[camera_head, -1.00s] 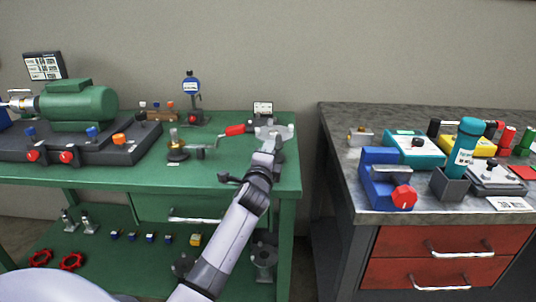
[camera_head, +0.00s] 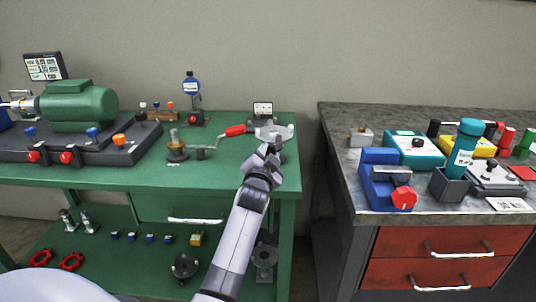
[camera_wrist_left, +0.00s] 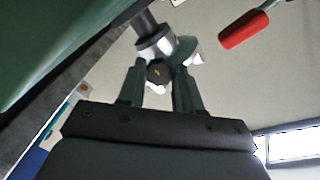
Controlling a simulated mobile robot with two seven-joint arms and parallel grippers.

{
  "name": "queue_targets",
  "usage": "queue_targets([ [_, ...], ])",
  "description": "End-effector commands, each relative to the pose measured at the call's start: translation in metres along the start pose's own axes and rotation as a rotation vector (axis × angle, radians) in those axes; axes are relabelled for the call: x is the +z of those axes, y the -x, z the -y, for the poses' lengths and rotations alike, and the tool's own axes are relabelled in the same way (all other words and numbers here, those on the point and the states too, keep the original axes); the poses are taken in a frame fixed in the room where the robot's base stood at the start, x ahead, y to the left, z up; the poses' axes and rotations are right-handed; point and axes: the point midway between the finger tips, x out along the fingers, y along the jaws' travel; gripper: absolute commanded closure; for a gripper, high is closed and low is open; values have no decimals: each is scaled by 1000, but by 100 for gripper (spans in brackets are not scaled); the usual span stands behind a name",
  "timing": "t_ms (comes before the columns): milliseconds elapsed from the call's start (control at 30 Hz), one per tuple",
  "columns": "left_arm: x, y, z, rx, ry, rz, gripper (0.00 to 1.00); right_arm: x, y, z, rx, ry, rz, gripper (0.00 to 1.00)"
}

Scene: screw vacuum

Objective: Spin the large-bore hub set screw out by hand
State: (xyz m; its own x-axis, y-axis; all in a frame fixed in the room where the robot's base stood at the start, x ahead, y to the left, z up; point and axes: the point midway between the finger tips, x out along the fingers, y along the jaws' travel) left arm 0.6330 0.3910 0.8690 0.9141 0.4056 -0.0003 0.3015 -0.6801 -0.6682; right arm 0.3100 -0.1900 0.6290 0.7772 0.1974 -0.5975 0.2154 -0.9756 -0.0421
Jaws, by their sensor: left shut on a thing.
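My left gripper (camera_head: 272,133) is at the right end of the green bench, at a fixture mostly hidden behind it. In the left wrist view its two fingers (camera_wrist_left: 160,85) are closed around a small dark round head with an orange mark, apparently the set screw (camera_wrist_left: 159,72). Just behind it is a grey cylindrical part with a bright collar, apparently the hub (camera_wrist_left: 150,38). I cannot tell how far the screw sits in its hole. My right gripper is not in view.
A red-handled crank (camera_head: 236,130) is just left of the gripper; its handle also shows in the left wrist view (camera_wrist_left: 243,29). A green motor (camera_head: 80,104) stands at the left of the green bench (camera_head: 225,178). A grey-topped bench (camera_head: 340,120) with several tools stands at the right.

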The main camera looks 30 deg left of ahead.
Motion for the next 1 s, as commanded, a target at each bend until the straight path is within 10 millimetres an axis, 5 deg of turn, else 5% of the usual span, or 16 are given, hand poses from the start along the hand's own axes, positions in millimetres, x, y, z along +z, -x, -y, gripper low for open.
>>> queue_targets([
  [500, -3, -1, 1, -1, 420, -4, 96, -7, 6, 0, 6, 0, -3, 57],
  [1000, -3, -1, 1, -2, 558, -6, 96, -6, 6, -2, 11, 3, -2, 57],
])
